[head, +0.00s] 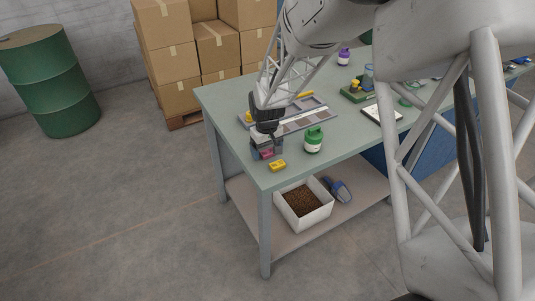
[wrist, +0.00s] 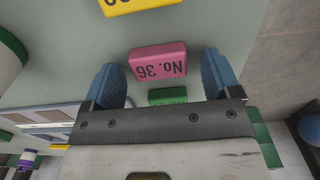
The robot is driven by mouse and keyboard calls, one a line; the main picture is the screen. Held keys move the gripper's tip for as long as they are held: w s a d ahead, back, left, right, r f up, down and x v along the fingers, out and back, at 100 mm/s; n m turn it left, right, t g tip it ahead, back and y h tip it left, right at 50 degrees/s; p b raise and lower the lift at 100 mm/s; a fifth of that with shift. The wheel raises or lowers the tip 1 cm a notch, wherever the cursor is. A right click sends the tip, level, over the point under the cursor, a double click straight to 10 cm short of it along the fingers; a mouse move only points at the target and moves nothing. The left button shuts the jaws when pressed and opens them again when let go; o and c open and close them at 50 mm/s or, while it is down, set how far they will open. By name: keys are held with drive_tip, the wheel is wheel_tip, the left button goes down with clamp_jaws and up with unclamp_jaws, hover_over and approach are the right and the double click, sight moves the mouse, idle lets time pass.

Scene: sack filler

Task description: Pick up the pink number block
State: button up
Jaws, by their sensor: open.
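The pink number block (wrist: 158,61) shows in the wrist view with "No. 36" on its face, upside down in the picture. It lies on the green table top, between and just beyond the two blue fingertips of my gripper (wrist: 165,80). My gripper is open and empty, with no finger seen touching the block. In the head view the pink block (head: 267,154) is small, directly below my gripper (head: 266,134) near the table's left front corner. A green block (wrist: 167,96) lies close to the pink one, partly hidden by my gripper's body.
A yellow number block (head: 277,165) lies close by towards the front edge; it also shows in the wrist view (wrist: 135,4). A green bottle (head: 313,141) with a white label stands to the right. A grey compartment tray (head: 310,112) lies behind. The table's edge is near.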

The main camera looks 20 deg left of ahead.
sight(266, 151)
idle(0.4)
drive_tip(key=c, duration=1)
drive_tip(key=shift+r, duration=0.1)
drive_tip(key=shift+r, duration=0.75)
wheel_tip(266, 151, up, 2)
drive_tip(key=shift+r, duration=0.1)
drive_tip(key=s+d+r, duration=0.1)
drive_tip(key=s+d, duration=0.7)
drive_tip(key=s, duration=0.5)
drive_tip(key=shift+s, duration=0.4)
drive_tip(key=shift+r, duration=0.1)
drive_tip(key=shift+w, duration=0.15)
